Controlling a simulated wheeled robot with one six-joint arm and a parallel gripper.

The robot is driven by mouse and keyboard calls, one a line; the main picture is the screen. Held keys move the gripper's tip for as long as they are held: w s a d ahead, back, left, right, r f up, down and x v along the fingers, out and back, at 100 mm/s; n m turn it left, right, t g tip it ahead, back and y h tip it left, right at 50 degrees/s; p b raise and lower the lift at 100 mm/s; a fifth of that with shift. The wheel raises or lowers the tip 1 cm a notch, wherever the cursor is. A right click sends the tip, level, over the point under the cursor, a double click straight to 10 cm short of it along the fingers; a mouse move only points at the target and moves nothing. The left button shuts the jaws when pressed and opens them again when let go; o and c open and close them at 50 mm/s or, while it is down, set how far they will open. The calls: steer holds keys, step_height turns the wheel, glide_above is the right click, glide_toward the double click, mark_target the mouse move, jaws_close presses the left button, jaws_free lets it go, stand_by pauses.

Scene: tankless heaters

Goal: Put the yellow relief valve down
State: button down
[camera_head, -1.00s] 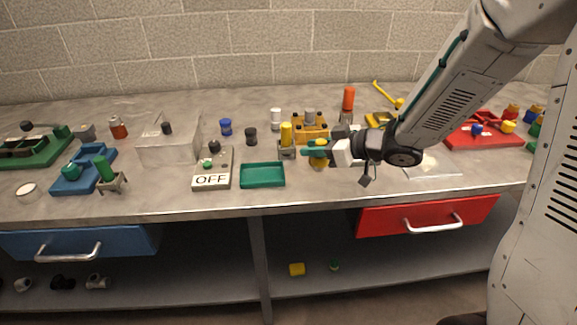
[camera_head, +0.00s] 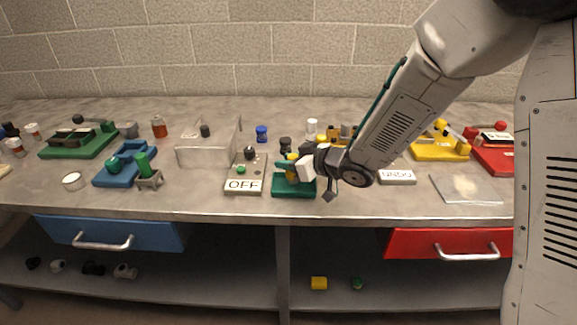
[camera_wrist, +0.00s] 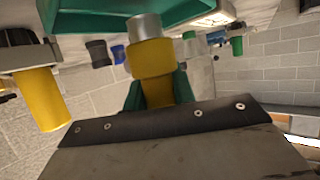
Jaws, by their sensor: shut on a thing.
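The yellow relief valve (camera_wrist: 152,58), with a silver metal end, is gripped between the green fingers of my gripper (camera_wrist: 158,92) in the wrist view. In the head view my gripper (camera_head: 291,171) is over the green tray (camera_head: 292,192), and a bit of the valve (camera_head: 291,157) shows beside the fingers. The tray's rim also shows behind the valve in the wrist view (camera_wrist: 85,20). My gripper hides part of the tray, and I cannot tell whether the valve touches it.
The panel labelled OFF (camera_head: 244,186) stands just left of the tray. Another yellow piece (camera_wrist: 42,98) is close by in the wrist view. A dark knob (camera_head: 285,144) stands behind the tray. A clear box (camera_head: 207,147) is further left, and a labelled block (camera_head: 397,177) lies right.

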steer(key=shift+f, duration=0.8)
steer(key=shift+f, duration=0.1)
steer(key=c, duration=1.1)
jaws_free()
steer(key=shift+c, duration=0.2)
